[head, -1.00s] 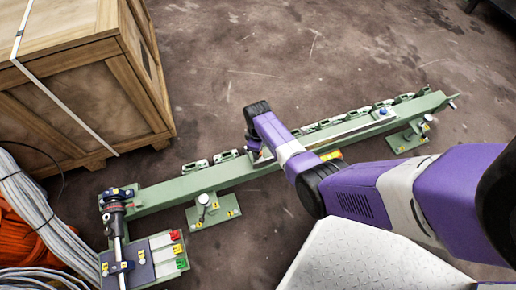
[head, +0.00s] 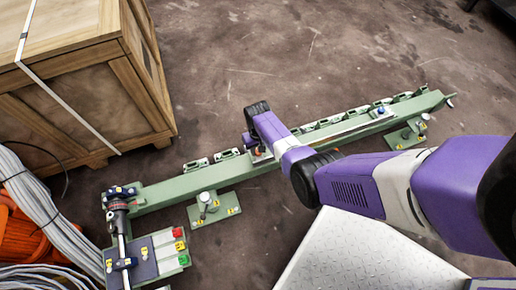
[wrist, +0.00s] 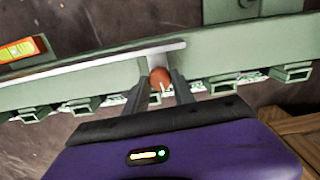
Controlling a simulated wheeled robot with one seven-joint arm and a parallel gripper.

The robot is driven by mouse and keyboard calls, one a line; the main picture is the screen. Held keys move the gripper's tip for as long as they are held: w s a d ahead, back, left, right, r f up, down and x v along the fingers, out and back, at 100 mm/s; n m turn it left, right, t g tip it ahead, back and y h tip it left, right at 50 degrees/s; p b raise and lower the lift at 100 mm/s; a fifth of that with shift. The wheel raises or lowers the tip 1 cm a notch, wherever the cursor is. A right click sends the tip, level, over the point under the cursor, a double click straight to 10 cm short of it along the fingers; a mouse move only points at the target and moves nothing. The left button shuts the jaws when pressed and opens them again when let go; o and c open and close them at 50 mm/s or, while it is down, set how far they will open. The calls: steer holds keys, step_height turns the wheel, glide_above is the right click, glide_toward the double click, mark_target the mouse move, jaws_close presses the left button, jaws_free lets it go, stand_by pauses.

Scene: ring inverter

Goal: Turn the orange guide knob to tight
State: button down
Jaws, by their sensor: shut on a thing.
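The orange guide knob (wrist: 160,77) shows in the wrist view as a small round orange-brown thing with a pale mark on it. It sits at the side of the green beam (wrist: 100,71), at the end of a grey bar (wrist: 108,63). My gripper (wrist: 160,88) has its two grey fingers on either side of the knob and is shut on it.
A wooden crate (head: 80,85) stands at the left. Grey cable coils (head: 40,215) and an orange coil (head: 20,240) lie at lower left. A panel with red, yellow and green blocks (head: 160,252) adjoins the beam's left end. Bare floor (head: 300,50) lies beyond the beam.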

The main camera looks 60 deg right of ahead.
steer(key=shift+m, duration=0.5)
steer(key=c, duration=1.3)
jaws_free()
step_height(320, 180, up, 8)
steer(key=p, duration=0.4)
steer(key=shift+f, duration=0.1)
